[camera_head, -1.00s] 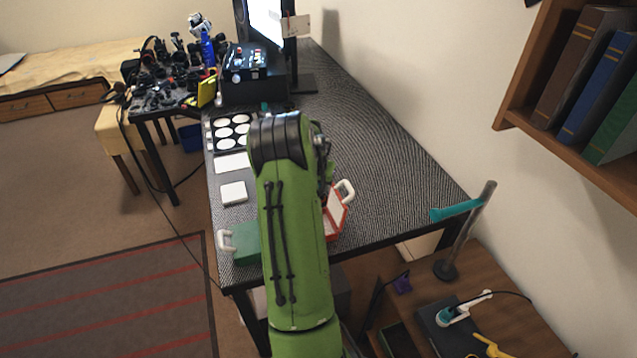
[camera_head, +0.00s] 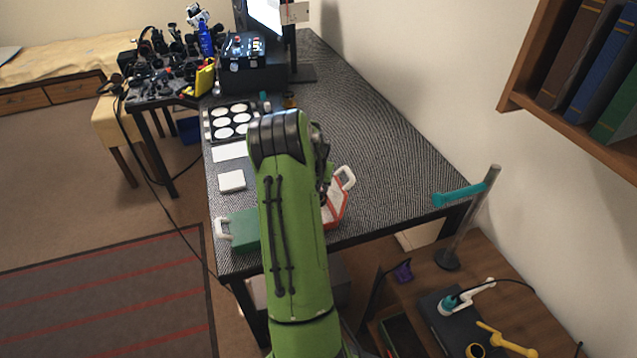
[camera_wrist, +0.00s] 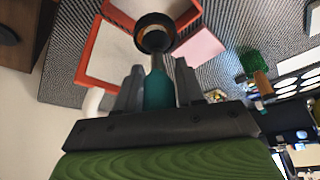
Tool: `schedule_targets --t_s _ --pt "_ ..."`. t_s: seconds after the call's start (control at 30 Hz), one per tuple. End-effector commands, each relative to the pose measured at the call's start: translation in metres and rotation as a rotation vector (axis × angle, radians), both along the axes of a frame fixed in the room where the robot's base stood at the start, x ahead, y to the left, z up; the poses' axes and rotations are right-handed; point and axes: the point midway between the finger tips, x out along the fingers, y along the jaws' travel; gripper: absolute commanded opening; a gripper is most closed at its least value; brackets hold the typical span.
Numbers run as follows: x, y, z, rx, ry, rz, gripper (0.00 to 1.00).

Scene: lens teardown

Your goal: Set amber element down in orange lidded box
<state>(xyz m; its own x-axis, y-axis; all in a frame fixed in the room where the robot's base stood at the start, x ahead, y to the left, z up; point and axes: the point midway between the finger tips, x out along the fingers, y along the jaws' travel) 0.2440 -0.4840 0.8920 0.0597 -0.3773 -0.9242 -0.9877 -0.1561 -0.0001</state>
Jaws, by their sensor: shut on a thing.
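My gripper (camera_wrist: 160,90) shows in the wrist view and is shut on the teal handle of a tool (camera_wrist: 158,88). A dark ring (camera_wrist: 154,34) sits at the tool's far end. I cannot clearly tell whether the amber element is in this ring. The orange lidded box (camera_wrist: 90,66) stands open beyond the fingers, with a pale inside, and the ring appears in front of it. In the head view the box (camera_head: 344,210) is open on the near part of the desk, partly hidden by my arm. My gripper is hidden there.
A green case (camera_head: 240,231) with a white handle lies left of my arm. Behind it are a white block (camera_head: 232,181) and a tray of white discs (camera_head: 213,124). A pink pad (camera_wrist: 202,48) lies beside the box. The desk's right side is clear.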

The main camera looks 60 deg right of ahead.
Motion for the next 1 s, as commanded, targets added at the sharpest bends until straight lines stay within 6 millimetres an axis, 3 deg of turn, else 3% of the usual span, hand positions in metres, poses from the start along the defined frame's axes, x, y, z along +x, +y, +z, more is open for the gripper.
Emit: schedule_targets --t_s 1.0 --pt "0.0 0.002 -0.032 0.0 0.0 0.0 0.11"
